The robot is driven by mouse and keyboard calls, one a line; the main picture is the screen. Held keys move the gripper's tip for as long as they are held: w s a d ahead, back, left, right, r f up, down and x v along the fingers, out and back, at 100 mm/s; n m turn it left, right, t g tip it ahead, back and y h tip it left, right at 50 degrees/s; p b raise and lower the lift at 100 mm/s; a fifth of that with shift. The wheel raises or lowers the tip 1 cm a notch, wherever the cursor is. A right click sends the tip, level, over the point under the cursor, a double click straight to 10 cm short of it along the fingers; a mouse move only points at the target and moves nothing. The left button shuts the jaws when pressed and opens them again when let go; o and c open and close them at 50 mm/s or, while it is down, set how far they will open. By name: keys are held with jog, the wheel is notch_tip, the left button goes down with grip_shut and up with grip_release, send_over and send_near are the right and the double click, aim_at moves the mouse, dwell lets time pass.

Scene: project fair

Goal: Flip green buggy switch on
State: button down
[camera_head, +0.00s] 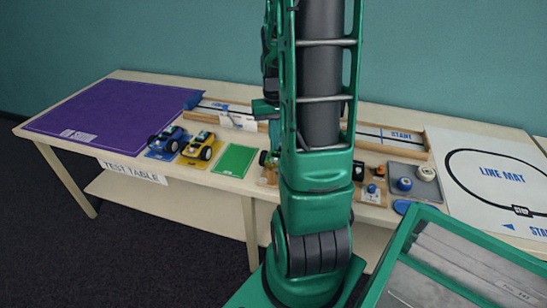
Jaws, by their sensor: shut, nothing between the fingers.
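A table (225,184) runs across the view with toy buggies on it. Most of the green buggy is hidden behind my arm; a small green part with a dark wheel (263,158) shows just left of the arm, right of the green mat. Its switch cannot be made out. My arm stands upright in the middle of the view and runs out of the top edge. Some of my arm's parts show left of the main link, above the table. My gripper's fingers do not show; they are hidden or out of frame.
A blue buggy (167,139) and a yellow buggy (198,146) stand left of a bare green mat (235,160). A purple mat (110,110) lies far left. Wooden tracks (395,139) run behind. A grey tray (425,192) with knobs and a line mat (500,180) lie right.

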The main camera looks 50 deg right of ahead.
jog(key=shift+f, duration=0.7)
dwell(0.6)
notch_tip(320, 180, up, 7)
dwell(1.0)
